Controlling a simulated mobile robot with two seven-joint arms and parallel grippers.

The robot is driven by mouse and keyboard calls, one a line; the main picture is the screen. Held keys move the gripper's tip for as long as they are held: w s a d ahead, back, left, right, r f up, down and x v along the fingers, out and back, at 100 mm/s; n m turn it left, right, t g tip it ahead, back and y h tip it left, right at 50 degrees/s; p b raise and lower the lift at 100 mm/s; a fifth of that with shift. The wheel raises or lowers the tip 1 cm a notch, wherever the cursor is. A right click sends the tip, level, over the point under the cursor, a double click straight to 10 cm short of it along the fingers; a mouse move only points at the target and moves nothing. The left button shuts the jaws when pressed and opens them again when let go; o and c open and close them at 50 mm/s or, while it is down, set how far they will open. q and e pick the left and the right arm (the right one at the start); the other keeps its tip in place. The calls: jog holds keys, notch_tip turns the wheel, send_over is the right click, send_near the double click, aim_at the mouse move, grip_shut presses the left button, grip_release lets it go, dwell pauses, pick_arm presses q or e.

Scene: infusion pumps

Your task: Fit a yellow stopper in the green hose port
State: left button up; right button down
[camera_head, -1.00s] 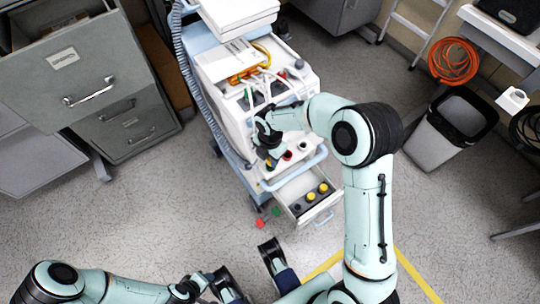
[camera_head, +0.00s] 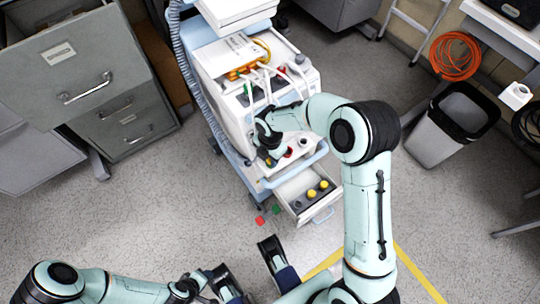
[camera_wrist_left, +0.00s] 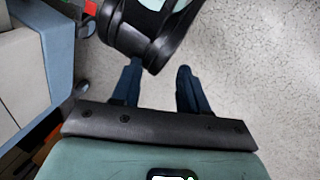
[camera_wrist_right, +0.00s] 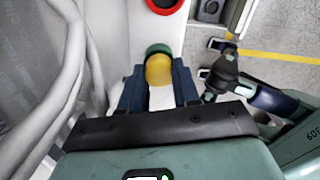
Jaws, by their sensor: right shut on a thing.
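A yellow stopper (camera_wrist_right: 158,71) sits between the fingers of my right gripper (camera_wrist_right: 158,88), which is shut on it. In the right wrist view, the green hose port (camera_wrist_right: 158,48) shows as a green ring directly beyond the stopper. The stopper lines up with the ring and overlaps it; how deep it sits I cannot tell. In the head view, my right gripper (camera_head: 272,156) is at the front of the pump cart (camera_head: 235,125) and hides the port. My left gripper (camera_wrist_left: 160,88) is open and empty, with its fingers apart above the floor.
A red-ringed port (camera_wrist_right: 165,5) lies beyond the green one. The open drawer (camera_head: 296,206) holds dark stoppers and two yellow stoppers (camera_head: 311,193). Red (camera_head: 259,221) and green (camera_head: 276,209) pieces show beside the drawer. White hoses (camera_wrist_right: 62,85) run close to my right gripper.

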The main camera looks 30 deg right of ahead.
pick_arm(q)
jog(key=shift+s+d+f, duration=0.1)
jog(key=shift+s+d, duration=0.05)
jog(key=shift+s, duration=0.3)
pick_arm(e)
jog(key=c, duration=0.7)
grip_release()
jog(key=shift+c, duration=0.2)
pick_arm(q)
jog(key=shift+g+h, duration=0.3)
jog(key=shift+g, duration=0.3)
jog(key=r+p, duration=0.1)
jog(key=s+d+r+p, duration=0.1)
jog(key=s+r+p, duration=0.1)
jog(key=r, duration=0.1)
jog(key=shift+s+d+r, duration=0.1)
jog(key=shift+s+d, duration=0.05)
jog(key=shift+s, duration=0.1)
pick_arm(e)
notch_tip(320, 180, up, 13)
jog(key=shift+r, duration=0.2)
pick_arm(q)
jog(key=shift+p, duration=0.3)
pick_arm(e)
jog(key=shift+f, duration=0.1)
